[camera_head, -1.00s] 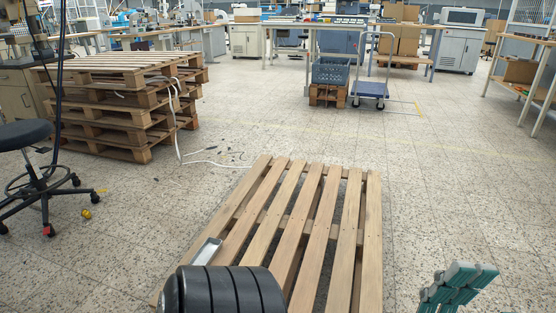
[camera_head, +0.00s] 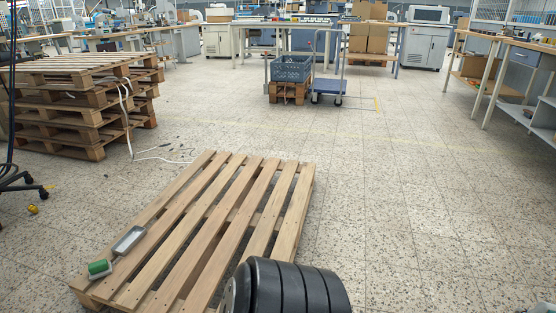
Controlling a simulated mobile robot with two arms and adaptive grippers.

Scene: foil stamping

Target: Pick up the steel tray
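The steel tray (camera_head: 129,240) is a small, shallow, silvery rectangular tray. It lies on the left slats of the wooden pallet (camera_head: 230,203), on the floor in front of me. A small green and white thing (camera_head: 99,268) sits on the pallet just nearer than the tray, close to its near end. My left gripper is not in view. Only a pale sliver, likely the tip of my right gripper (camera_head: 540,307), shows at the bottom right edge, far from the tray. Whether it is open cannot be told.
A stack of pallets (camera_head: 80,105) stands at the back left, with a white cable on the floor beside it. A blue crate (camera_head: 291,69) and a blue trolley (camera_head: 328,87) stand further back. A workbench (camera_head: 505,50) is at the right. The floor right of the pallet is clear.

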